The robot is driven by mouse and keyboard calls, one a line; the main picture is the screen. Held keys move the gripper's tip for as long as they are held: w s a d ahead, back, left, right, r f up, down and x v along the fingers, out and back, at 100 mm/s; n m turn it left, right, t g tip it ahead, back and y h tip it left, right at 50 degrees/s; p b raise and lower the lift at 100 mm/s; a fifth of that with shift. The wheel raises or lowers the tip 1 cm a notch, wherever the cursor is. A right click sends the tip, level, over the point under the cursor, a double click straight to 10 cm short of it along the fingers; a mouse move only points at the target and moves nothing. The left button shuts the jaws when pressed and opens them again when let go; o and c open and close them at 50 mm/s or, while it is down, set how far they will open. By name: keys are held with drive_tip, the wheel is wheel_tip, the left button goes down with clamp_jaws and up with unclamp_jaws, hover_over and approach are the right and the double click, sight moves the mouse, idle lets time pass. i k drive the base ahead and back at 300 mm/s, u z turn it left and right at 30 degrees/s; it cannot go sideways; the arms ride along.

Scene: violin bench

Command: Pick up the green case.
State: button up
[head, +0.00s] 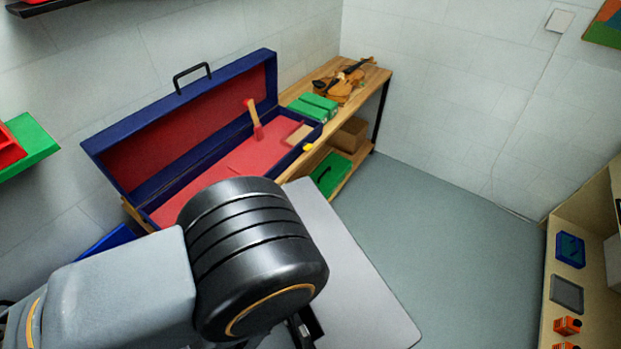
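A green case (328,174) with a dark handle lies on the lower shelf of the wooden bench. The blue case's corner and my arm are close to it in the picture, and its near end is partly cut off from view. Green boxes (314,106) also lie on the bench top beside the open blue case. My gripper (303,331) shows only as a small dark piece below my black wrist joint, low in the head view and well apart from the green case. Its fingers are mostly hidden, so I cannot tell their opening.
The open blue case (180,140) with red lining covers much of the bench top (372,80). A violin (343,86) lies at the far end. A brown box (348,134) sits on the lower shelf. Grey floor (460,240) is clear toward the right-hand shelf (545,290).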

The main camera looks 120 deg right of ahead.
sight(329, 176)
drive_tip(key=k, duration=0.4)
drive_tip(key=z, duration=4.9)
drive_tip(key=k, duration=1.3)
drive_tip(key=u, duration=0.6)
drive_tip(key=i, duration=0.9)
drive_tip(key=z, duration=0.85)
drive_tip(key=i, duration=1.5)
drive_tip(key=z, duration=0.05)
